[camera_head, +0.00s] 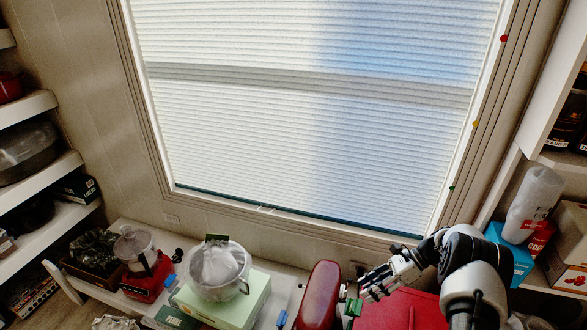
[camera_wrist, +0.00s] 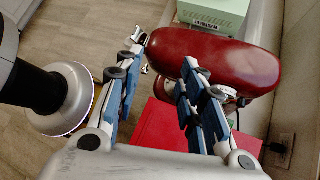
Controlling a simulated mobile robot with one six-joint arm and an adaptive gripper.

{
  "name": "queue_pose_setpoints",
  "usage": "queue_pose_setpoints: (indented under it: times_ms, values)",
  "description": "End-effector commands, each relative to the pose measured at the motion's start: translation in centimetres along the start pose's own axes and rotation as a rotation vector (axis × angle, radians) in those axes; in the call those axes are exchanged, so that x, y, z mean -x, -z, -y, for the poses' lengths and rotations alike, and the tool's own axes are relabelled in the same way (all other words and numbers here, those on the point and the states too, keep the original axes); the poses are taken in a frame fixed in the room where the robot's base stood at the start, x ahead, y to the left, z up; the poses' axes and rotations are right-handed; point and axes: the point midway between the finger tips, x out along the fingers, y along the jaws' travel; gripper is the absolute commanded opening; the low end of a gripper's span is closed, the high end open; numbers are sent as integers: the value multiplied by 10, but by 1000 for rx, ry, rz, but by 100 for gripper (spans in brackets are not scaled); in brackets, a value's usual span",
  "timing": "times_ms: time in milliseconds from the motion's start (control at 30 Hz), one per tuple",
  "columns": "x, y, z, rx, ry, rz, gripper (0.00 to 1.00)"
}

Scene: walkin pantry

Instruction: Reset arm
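My gripper (camera_head: 366,286) is at the lower right of the head view, at the end of my bent arm. In the wrist view my gripper (camera_wrist: 165,55) has its two fingers apart, with nothing held between them. A dark red rounded appliance, like a stand mixer head (camera_head: 321,295), is just left of the fingers in the head view. In the wrist view this red appliance (camera_wrist: 225,62) lies beyond the fingertips; I cannot tell whether they touch it. A flat red object (camera_wrist: 165,128) shows below and between the fingers.
A strainer pot (camera_head: 215,268) sits on a pale green box (camera_head: 238,305) along the low shelf. A red blender-like appliance (camera_head: 143,262) is further left. Shelves with goods flank both sides; a blue box (camera_head: 510,262) is near my arm at right. A blind-covered window (camera_head: 310,110) is behind.

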Motion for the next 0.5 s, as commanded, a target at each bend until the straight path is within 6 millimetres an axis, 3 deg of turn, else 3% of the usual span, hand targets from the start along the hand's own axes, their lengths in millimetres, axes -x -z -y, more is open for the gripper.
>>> queue_pose_setpoints:
  times_ms: [33,267,500]
  values:
    - [17,-25,-5,67,8,-45,36]
    - [71,-114,-50,376,20,-242,36]
    - [107,-189,-125,704,14,-445,36]
